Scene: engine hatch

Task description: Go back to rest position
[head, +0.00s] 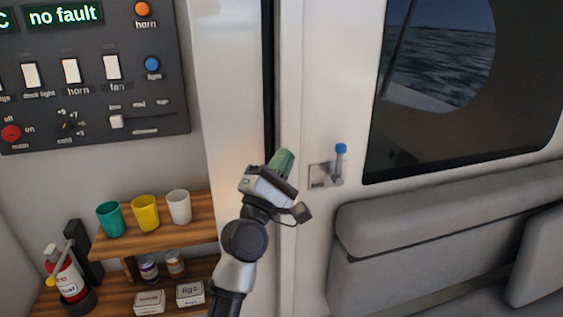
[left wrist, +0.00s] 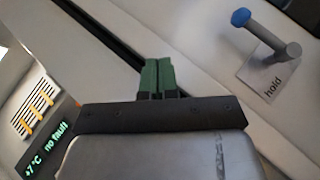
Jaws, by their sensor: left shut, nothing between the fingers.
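My left gripper (head: 283,160) is raised in front of the white door frame in the head view, left of a blue-tipped handle (head: 340,160) on the white door. Its green fingers (left wrist: 158,78) are together and empty in the left wrist view. The handle also shows in the left wrist view (left wrist: 268,38), on a plate marked "hold", apart from the fingers. My right gripper is in neither view.
A dark control panel (head: 90,75) with switches is on the left wall. Below it, a wooden shelf (head: 205,222) holds cups and small boxes. A fire extinguisher (head: 66,280) stands at the lower left. A grey padded seat (head: 430,225) is at the right.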

